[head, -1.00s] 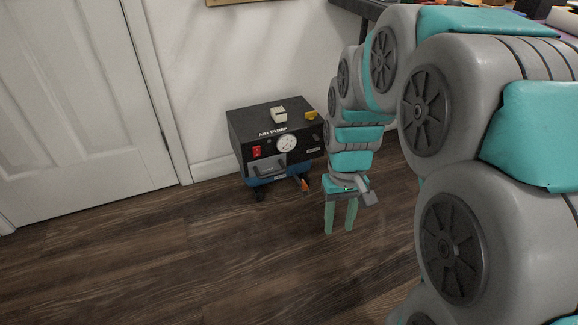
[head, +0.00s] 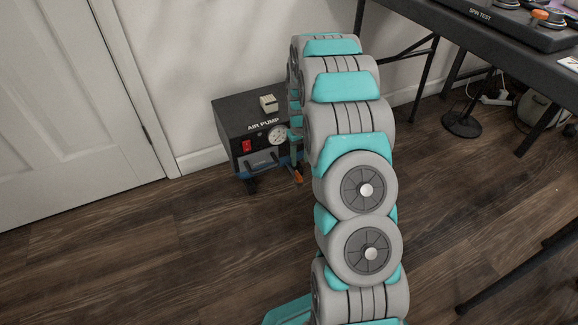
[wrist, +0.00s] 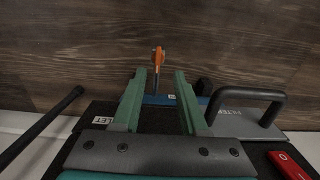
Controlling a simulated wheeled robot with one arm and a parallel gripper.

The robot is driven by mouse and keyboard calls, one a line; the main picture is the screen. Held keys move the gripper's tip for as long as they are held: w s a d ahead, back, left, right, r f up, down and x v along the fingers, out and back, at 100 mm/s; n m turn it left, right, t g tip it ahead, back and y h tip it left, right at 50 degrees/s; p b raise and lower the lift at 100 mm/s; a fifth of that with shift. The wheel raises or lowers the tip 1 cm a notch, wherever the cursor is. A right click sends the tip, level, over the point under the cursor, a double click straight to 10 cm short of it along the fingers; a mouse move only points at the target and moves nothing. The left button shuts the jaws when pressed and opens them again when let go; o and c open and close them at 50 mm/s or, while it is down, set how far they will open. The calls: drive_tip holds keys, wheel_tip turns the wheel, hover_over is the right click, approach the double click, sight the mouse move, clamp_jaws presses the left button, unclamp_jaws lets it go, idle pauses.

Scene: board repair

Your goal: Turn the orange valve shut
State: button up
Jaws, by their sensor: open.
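The orange valve (head: 299,175) is a small lever low on the front of the black air pump (head: 232,112), just left of my arm in the head view. In the wrist view the valve (wrist: 158,56) stands beyond my fingertips, roughly in line with the gap between them, with its lever pointing away from the pump. My gripper (wrist: 160,82) is open, and nothing is between its two green fingers. In the head view my arm hides most of the gripper and the pump's right side.
The pump carries a red switch (head: 247,146), a round gauge (head: 277,135) and a filter handle. In the wrist view this black handle (wrist: 252,96) rises close to the right finger. A dark rod lies at left. A dark table (head: 480,30) stands at right; floor before the pump is clear.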

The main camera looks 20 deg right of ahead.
sight(299, 174)
drive_tip(key=shift+w+d+f, duration=0.15)
drive_tip(key=shift+w+f, duration=0.4)
drive_tip(key=shift+f, duration=0.1)
wheel_tip(299, 174, down, 8)
drive_tip(key=shift+r+b, duration=0.25)
drive_tip(key=shift+b, duration=0.3)
clamp_jaws()
